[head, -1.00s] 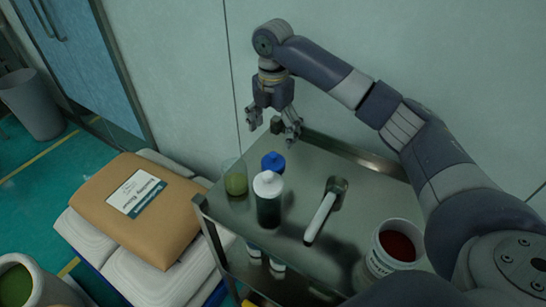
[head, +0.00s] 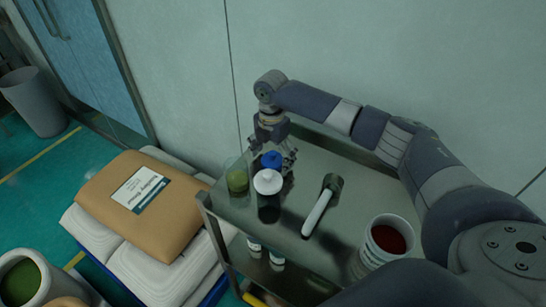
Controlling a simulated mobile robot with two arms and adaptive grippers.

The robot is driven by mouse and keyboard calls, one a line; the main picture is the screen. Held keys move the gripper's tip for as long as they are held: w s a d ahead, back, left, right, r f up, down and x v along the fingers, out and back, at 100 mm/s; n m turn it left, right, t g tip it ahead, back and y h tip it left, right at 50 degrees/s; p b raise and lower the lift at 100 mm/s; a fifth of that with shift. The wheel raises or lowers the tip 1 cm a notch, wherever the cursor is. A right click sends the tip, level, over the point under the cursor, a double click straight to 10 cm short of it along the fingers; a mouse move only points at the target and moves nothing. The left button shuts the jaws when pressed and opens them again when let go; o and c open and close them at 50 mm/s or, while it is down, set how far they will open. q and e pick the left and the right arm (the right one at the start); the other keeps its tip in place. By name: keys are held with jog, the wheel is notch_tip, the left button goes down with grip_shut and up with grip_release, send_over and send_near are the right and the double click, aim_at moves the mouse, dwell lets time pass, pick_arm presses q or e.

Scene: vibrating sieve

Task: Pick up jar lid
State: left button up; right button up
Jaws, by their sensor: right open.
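A blue lid (head: 271,160) shows at the far left part of the metal cart top, behind a dark bottle with a white cap (head: 268,181). The bottle hides what is under the lid. A clear jar with green contents (head: 237,180) stands just left of it, with no lid visible on it. My right gripper (head: 272,166) is open and pointing down, with its fingers on either side of the blue lid. I cannot tell whether they touch it. My left gripper is not in view.
A scoop with a white handle (head: 318,212) lies on the cart top (head: 345,185). A white tub with red contents (head: 389,238) stands at its right. A brown sack (head: 138,203) on white sacks is left of the cart. The wall is close behind.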

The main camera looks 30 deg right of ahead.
aim_at(270, 154)
jog(key=c, duration=0.9)
jog(key=shift+c, duration=0.2)
jog(key=shift+r, duration=0.15)
jog(key=r, duration=0.3)
jog(key=r+b, duration=0.1)
jog(key=r, duration=0.2)
jog(key=r+b, duration=0.1)
jog(key=r, duration=0.2)
jog(key=shift+a+r, duration=0.25)
jog(key=shift+r, duration=0.1)
jog(key=s+a+r+n+p, duration=0.1)
jog(key=a+r+n+p, duration=0.15)
jog(key=a+p, duration=0.35)
jog(key=s+a+r+n+p, duration=0.2)
jog(key=a+r+p, duration=0.1)
jog(key=a+p, duration=0.3)
notch_tip(270, 154, down, 6)
jog(key=shift+d+f, duration=0.15)
jog(key=shift+f, duration=0.05)
